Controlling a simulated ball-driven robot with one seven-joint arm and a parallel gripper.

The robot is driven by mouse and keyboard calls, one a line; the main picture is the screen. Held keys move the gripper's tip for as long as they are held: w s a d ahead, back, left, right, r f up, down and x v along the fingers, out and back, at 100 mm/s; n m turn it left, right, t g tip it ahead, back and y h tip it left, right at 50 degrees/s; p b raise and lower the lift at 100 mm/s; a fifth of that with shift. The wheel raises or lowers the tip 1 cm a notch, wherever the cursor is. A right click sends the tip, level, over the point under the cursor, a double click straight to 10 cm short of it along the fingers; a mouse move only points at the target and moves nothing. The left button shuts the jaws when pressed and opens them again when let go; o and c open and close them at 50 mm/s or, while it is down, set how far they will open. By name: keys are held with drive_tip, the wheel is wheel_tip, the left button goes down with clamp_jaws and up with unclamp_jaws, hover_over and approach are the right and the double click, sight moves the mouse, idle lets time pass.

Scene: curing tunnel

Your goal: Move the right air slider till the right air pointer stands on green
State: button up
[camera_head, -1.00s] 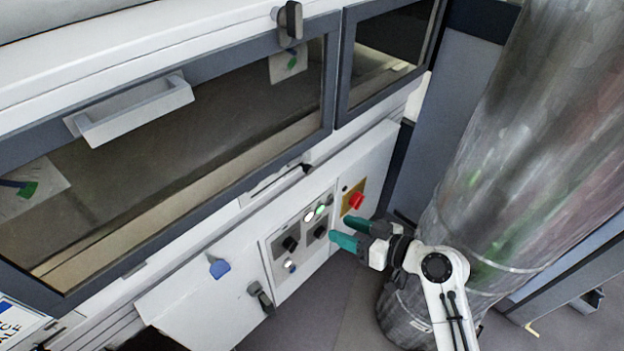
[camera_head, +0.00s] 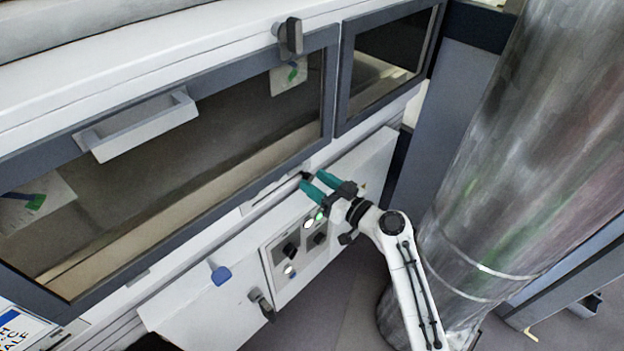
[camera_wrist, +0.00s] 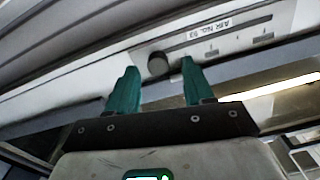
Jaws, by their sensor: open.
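The right air slider has a round dark knob (camera_wrist: 157,64) at one end of a slotted white strip labelled "AIR No. 03", as far as I can read it. In the head view the knob (camera_head: 305,176) sits at the right end of the strip below the window. My gripper (camera_head: 310,179) is open, its teal fingertips close to the knob. In the wrist view the knob appears between the fingertips of my gripper (camera_wrist: 158,67); contact cannot be told. The right dial plate (camera_head: 284,80) behind the window shows a green patch; its pointer is too small to make out.
A left dial plate (camera_head: 55,195) also has a green patch. A control panel (camera_head: 277,268) with lit buttons and black knobs lies below my gripper. A blue tag (camera_head: 220,273) and a latch (camera_head: 262,304) are left of it. A large metal cylinder (camera_head: 500,160) stands right.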

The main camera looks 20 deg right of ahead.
drive_tip(key=shift+w+a, duration=0.25)
drive_tip(key=shift+w, duration=0.2)
clamp_jaws()
idle(0.5)
